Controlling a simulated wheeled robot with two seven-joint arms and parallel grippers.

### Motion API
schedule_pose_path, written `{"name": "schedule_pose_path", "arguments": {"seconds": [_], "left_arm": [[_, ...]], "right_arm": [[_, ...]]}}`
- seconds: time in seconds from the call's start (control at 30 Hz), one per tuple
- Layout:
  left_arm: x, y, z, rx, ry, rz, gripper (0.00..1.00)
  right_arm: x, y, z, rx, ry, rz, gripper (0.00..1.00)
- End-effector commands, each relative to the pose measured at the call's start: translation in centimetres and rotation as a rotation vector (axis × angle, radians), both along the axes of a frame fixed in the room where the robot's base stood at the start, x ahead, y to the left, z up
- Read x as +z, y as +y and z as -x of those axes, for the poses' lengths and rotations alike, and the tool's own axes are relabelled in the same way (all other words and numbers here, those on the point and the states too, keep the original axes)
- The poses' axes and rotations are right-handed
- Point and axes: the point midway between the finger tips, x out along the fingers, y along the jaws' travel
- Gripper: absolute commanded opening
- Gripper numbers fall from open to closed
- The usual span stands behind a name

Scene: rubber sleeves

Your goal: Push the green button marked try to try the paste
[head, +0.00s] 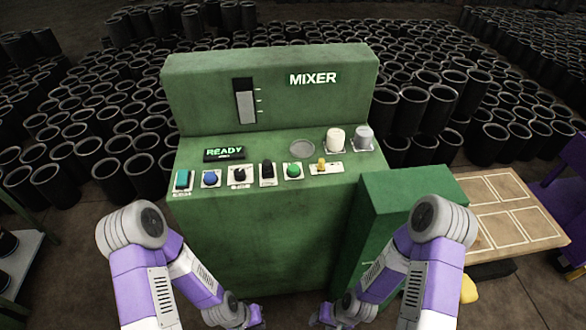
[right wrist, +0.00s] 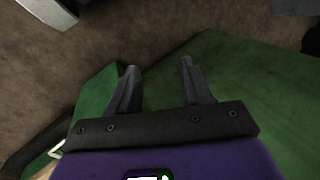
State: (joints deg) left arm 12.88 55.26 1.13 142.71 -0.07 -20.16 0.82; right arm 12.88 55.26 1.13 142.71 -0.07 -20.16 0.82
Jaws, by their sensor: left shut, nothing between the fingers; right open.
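The green mixer machine (head: 268,240) stands in front of me with a sloping control panel. A round green button (head: 293,170) sits on a white plate towards the right of the control row; its label is too small to read. My left gripper (head: 256,316) is low at the bottom of the head view, well below the panel, shut and empty. My right gripper (head: 326,318) is also low there, apart from the machine's controls. In the right wrist view its two fingers (right wrist: 158,68) are spread with nothing between them. Neither gripper touches the button.
The row also has a teal switch (head: 182,180), a blue button (head: 211,178), a black knob (head: 239,175), a black switch (head: 267,173) and a yellow toggle (head: 322,164). A display (head: 224,153) reads READY. A green cabinet (head: 400,190) stands at right, beside a board (head: 510,205).

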Motion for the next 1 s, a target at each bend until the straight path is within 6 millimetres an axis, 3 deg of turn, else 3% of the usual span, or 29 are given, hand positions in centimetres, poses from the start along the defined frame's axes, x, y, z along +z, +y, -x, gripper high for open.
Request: {"name": "schedule_pose_path", "arguments": {"seconds": [0.3,0.63,1.0], "left_arm": [[0.00,0.00,0.00,0.000,0.000,0.000,0.00],[0.00,0.00,0.00,0.000,0.000,0.000,0.00],[0.00,0.00,0.00,0.000,0.000,0.000,0.00]], "right_arm": [[0.00,0.00,0.00,0.000,0.000,0.000,0.49],[0.00,0.00,0.00,0.000,0.000,0.000,0.00],[0.00,0.00,0.00,0.000,0.000,0.000,0.00]]}}
